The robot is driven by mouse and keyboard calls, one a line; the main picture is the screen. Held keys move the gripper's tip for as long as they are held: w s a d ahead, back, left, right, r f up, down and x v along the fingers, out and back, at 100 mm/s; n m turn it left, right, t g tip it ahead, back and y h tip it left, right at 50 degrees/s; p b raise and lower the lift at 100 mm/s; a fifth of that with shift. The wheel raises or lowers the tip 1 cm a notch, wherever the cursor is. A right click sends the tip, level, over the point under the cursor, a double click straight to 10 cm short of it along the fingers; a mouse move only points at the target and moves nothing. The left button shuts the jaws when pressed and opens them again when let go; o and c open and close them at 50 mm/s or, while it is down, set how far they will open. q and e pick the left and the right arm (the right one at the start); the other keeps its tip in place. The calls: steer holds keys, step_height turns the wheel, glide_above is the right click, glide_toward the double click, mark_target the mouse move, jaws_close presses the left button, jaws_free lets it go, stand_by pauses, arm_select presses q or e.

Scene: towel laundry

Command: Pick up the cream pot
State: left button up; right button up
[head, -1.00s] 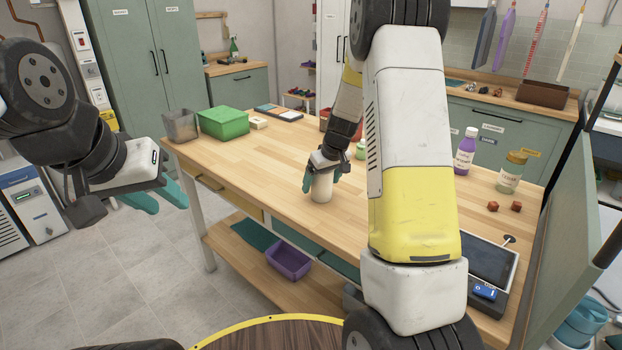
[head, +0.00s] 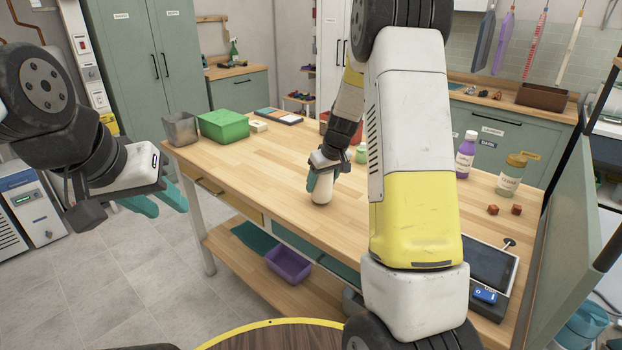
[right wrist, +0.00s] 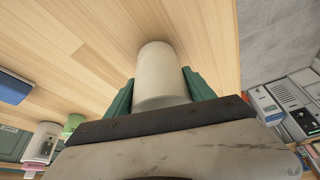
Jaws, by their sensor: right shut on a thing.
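The cream pot (head: 322,192) is a pale, upright cylinder on the wooden table, left of my right forearm in the head view. My right gripper (head: 322,183) is around it, with teal fingers shut on its two sides. In the right wrist view the cream pot (right wrist: 160,75) sits between the two fingers, and the wooden top shows right around it. Its far end meets the wood as far as I can tell. My left gripper (head: 160,203) hangs left of the table with its teal fingers apart and nothing between them.
A green box (head: 223,125), a grey bin (head: 181,128) and a small cream block (head: 258,126) stand at the table's back left. The left-middle tabletop is clear.

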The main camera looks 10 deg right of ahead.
step_height(320, 180, up, 2)
steer(key=shift+r, duration=0.25)
steer(key=s+d, duration=0.2)
steer(key=s, duration=0.5)
steer(key=s+d+r, duration=0.1)
steer(key=s+d, duration=0.2)
steer(key=s, duration=0.5)
steer(key=shift+d+r, duration=0.2)
steer(key=shift+d, duration=0.15)
